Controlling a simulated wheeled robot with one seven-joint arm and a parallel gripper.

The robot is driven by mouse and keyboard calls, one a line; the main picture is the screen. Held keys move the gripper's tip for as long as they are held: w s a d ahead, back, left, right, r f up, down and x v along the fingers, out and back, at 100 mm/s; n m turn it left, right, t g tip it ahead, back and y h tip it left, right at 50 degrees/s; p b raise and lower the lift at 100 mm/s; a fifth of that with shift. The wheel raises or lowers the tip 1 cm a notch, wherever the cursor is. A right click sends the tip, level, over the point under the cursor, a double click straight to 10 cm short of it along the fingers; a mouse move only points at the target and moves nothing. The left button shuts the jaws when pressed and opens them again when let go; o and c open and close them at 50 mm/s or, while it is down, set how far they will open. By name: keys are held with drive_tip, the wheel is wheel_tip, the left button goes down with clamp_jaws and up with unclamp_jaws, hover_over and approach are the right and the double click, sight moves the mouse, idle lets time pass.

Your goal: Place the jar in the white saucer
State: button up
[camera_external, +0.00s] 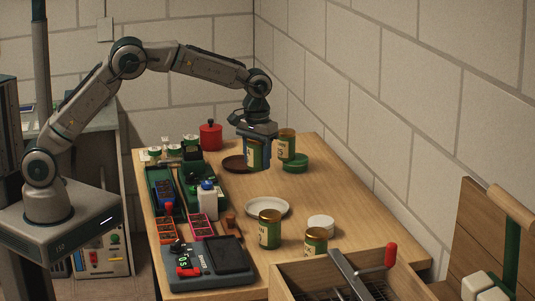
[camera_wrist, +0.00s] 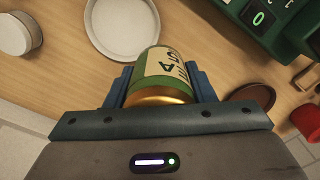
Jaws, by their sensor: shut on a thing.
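My gripper (camera_external: 257,152) is shut on a green jar with a cream label and gold lid (camera_wrist: 163,75). The jar sits between the blue fingers in the wrist view, and it also shows in the external view (camera_external: 253,154). It appears held above the table, near the brown saucer; its exact height is hard to tell. The white saucer (camera_external: 267,207) lies empty on the table, nearer the external camera than my gripper. It shows at the top of the wrist view (camera_wrist: 122,25), apart from the jar.
A white round container (camera_external: 321,225), green saucer (camera_external: 295,164), brown saucer (camera_external: 231,164) and red pot (camera_external: 210,136) are nearby. Trays, a bottle (camera_external: 207,202) and scale (camera_external: 210,264) occupy the left side.

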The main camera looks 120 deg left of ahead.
drive_tip(key=w+d+r+m+b, duration=0.1)
drive_tip(key=w+d+m, duration=0.35)
drive_tip(key=d, duration=1.05)
drive_tip(key=n+p, duration=0.2)
approach(267, 199)
drive_tip(key=w+d+f, duration=0.1)
drive_tip(key=d+f, duration=0.1)
drive_tip(key=d, duration=0.1)
drive_tip(key=w+d+f, duration=0.1)
drive_tip(key=shift+w+d, duration=0.25)
drive_tip(key=shift+w, duration=0.05)
drive_tip(key=shift+f+p, duration=0.6)
drive_tip(key=shift+f, duration=1.45)
drive_tip(key=shift+f, duration=0.2)
drive_tip(key=o, duration=1)
drive_tip(key=shift+o, duration=0.2)
drive_tip(key=shift+r, duration=0.15)
wheel_tip(267, 199, up, 12)
drive_tip(key=b, duration=0.1)
